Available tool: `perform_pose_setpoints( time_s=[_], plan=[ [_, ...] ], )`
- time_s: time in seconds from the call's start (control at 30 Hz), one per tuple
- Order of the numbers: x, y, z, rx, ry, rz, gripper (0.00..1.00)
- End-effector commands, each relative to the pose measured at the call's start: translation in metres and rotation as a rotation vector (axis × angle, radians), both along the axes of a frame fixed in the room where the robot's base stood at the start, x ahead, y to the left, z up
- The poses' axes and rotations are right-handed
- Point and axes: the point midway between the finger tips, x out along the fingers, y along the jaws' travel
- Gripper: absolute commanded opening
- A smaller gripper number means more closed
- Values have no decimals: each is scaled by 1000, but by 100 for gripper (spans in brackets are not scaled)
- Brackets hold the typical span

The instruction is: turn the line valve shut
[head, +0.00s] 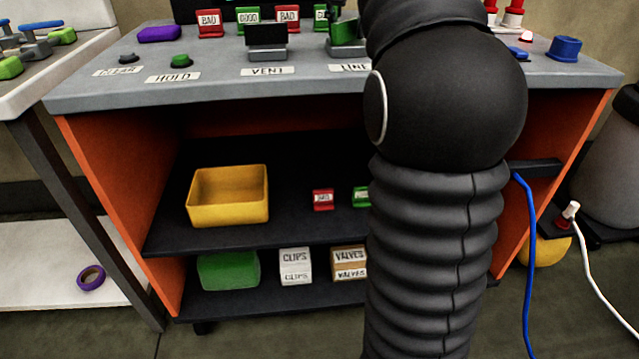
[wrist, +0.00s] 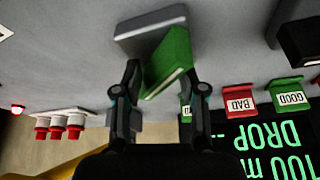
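The line valve has a green handle on a grey base. It stands on the bench top behind the partly covered LINE label (head: 352,68), and its handle (head: 346,32) shows just left of my arm. In the wrist view, the green handle (wrist: 172,62) rises from its grey base (wrist: 150,24), tilted in the picture. My gripper (wrist: 161,80) has its two dark fingers apart, one on each side of the handle. The right finger overlaps the handle's edge; a small gap shows at the left finger. Contact is not clear.
The vent valve (head: 267,40), with a black handle, stands left of the line valve. Red BAD and green GOOD tags (head: 248,18) line the back. A blue knob (head: 564,48) is at the right. A yellow bin (head: 228,196) sits on the shelf below.

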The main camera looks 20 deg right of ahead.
Motion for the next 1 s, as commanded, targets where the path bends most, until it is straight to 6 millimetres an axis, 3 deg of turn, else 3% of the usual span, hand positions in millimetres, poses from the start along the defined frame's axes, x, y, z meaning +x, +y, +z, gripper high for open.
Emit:
perform_pose_setpoints(
  time_s=[0.33,0.4,1.0],
  plan=[
    [0,-1,-5,0,-3,293,41],
    [-5,1,16,-1,-3,297,41],
    [-39,11,102,0,-1,291,41]
  ],
)
